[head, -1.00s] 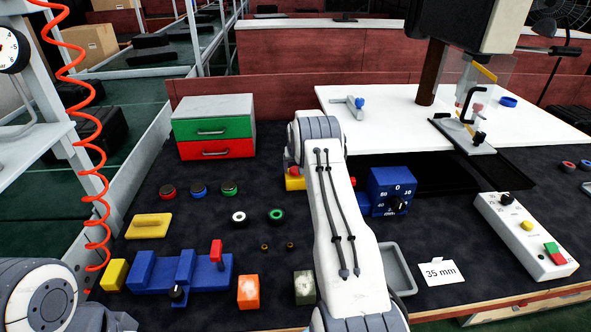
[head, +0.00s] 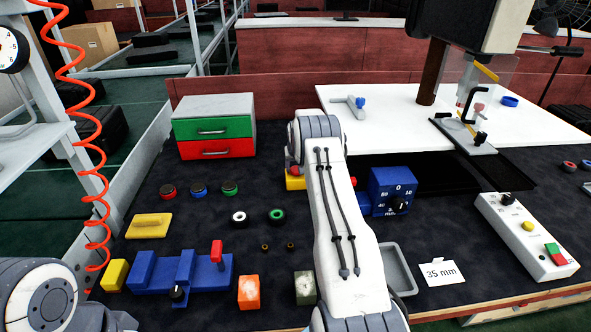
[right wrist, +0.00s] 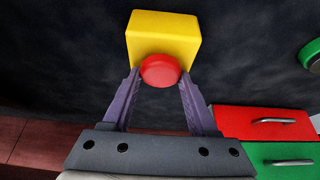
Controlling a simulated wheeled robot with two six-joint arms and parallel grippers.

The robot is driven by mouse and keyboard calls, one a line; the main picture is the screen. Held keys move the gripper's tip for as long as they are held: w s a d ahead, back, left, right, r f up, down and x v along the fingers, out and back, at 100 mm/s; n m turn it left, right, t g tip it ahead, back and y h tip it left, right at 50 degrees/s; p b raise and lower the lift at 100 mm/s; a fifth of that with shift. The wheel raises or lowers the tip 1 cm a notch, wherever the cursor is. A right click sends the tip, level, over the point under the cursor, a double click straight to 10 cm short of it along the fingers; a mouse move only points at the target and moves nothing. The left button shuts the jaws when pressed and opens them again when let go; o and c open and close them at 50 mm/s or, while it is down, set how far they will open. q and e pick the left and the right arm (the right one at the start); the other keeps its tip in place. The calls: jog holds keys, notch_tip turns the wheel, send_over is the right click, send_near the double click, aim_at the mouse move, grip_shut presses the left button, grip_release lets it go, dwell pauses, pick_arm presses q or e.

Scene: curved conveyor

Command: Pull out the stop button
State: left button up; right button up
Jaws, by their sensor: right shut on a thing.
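The stop button is a red round head on a yellow box. In the right wrist view the red head (right wrist: 160,71) stands out from the yellow box (right wrist: 163,36) at the top middle. My right gripper (right wrist: 161,84) has its two fingers on opposite sides of the red head and is shut on it. In the head view the yellow box (head: 295,183) shows just left of my right arm; the arm hides the rest of it and most of the gripper. Part of my left arm shows at the lower left, but its gripper is out of view.
A blue dial box (head: 391,190) stands close right of my right arm. A drawer unit (head: 213,126) with green and red fronts stands behind on the left. Small buttons and rings lie to the left, with a blue fixture (head: 208,270) in front. A grey tray (head: 397,272) lies to the right.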

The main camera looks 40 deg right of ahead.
aim_at(296, 169)
jog(key=shift+s+a+f, duration=0.1)
jog(key=shift+s+f, duration=0.1)
dwell(0.5)
jog(key=shift+r+p, duration=0.3)
jog(key=shift+r, duration=0.05)
jog(key=o, duration=1.6)
jog(key=shift+c, duration=0.2)
jog(key=shift+r, duration=0.15)
jog(key=shift+w, duration=0.1)
jog(key=shift+r+p, duration=0.3)
jog(key=shift+r, duration=0.25)
jog(key=shift+r+p, duration=1.7)
jog(key=shift+r, duration=1.4)
